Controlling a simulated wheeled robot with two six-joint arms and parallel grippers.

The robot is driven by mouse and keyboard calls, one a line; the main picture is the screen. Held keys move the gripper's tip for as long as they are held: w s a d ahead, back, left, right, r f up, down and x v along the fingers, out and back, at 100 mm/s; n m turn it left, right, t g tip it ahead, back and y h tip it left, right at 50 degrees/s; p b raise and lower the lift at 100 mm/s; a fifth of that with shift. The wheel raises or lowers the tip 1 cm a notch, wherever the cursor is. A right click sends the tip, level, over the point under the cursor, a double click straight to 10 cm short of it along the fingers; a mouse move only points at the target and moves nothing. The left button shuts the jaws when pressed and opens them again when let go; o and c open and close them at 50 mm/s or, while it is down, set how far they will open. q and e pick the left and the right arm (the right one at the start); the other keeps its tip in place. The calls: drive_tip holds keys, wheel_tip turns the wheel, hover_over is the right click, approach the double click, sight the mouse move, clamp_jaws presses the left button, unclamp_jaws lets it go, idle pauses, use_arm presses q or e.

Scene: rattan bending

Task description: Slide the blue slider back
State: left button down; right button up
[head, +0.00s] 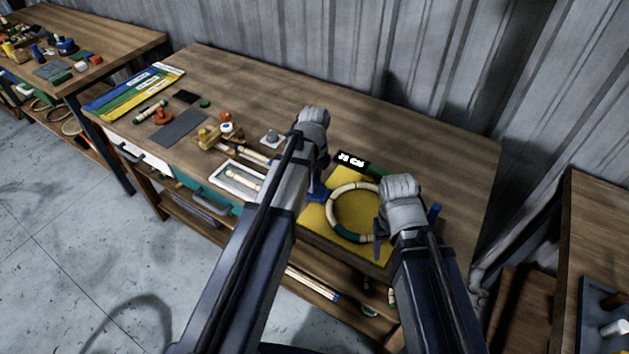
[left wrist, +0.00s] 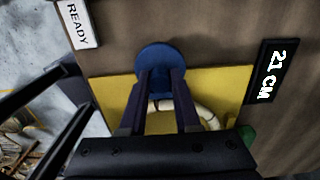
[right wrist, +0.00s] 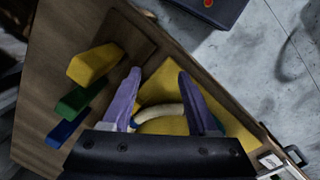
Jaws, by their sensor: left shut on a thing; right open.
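The blue slider (head: 317,196) is at the left edge of the yellow board (head: 355,175). In the left wrist view it is a round blue knob (left wrist: 160,56). My left gripper (left wrist: 163,72) is shut on this knob; it also shows in the head view (head: 318,183), partly hidden by my arm. A pale rattan ring (head: 335,201) with a dark green section lies on the yellow board. My right gripper (right wrist: 156,82) is open and empty above the board, with part of the ring visible between its fingers. Its fingers are mostly hidden in the head view.
A black display (left wrist: 264,71) reads 21 CM at the board's far side. Yellow (right wrist: 94,64), green (right wrist: 78,101) and blue (right wrist: 66,128) blocks stand to the board's side. A white tray (head: 223,178) with rattan pieces lies left of the board.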

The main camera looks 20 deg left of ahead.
idle(0.9)
use_arm(q)
drive_tip(key=a, duration=0.1)
drive_tip(key=w+a, duration=0.1)
drive_tip(key=shift+a, duration=0.4)
drive_tip(key=c, duration=0.6)
unclamp_jaws()
drive_tip(key=shift+a, duration=0.1)
drive_tip(key=shift+c, duration=0.2)
drive_tip(key=shift+r, duration=0.1)
use_arm(e)
drive_tip(key=shift+r, duration=0.1)
use_arm(q)
wheel_tip(320, 180, up, 8)
drive_tip(key=p, duration=0.8)
use_arm(e)
wheel_tip(320, 180, up, 8)
use_arm(q)
drive_tip(key=shift+f, duration=0.2)
use_arm(e)
drive_tip(key=shift+f, duration=0.2)
use_arm(q)
drive_tip(key=shift+s, duration=0.1)
